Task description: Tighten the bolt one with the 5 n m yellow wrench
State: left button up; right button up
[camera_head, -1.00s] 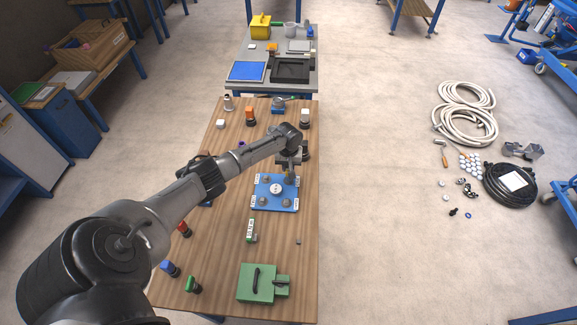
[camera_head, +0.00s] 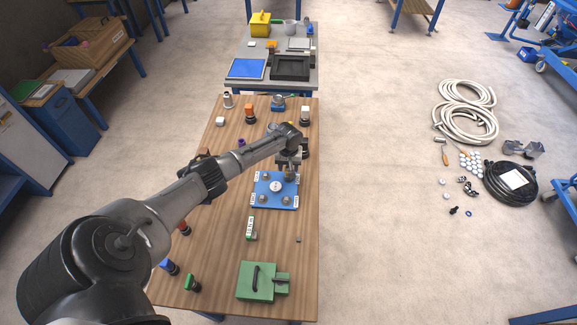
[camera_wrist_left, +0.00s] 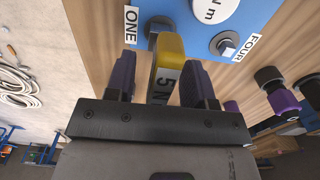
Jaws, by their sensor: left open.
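The yellow 5 N m wrench (camera_wrist_left: 168,62) stands between the two dark fingers of my left gripper (camera_wrist_left: 160,78) in the wrist view. The gripper is open, with a finger on each side of the wrench. In the head view my left gripper (camera_head: 290,170) is over the back right corner of the blue plate (camera_head: 275,203). Bolt one (camera_wrist_left: 157,27), beside the label ONE (camera_wrist_left: 131,25), is just beyond the wrench and partly hidden by it. I cannot tell whether the wrench sits on the bolt. My right gripper is not in view.
The plate carries other bolts, including one by the label FOUR (camera_wrist_left: 226,43), and a white round disc (camera_head: 276,187). A green case (camera_head: 257,282), a small green-and-white item (camera_head: 251,228) and several coloured tools stand on the wooden table (camera_head: 230,250). The table's right front is mostly clear.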

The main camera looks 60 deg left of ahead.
pick_arm(q)
notch_tip(320, 180, up, 14)
jog(key=p, duration=0.2)
dwell(0.6)
jog(key=shift+f, duration=0.1)
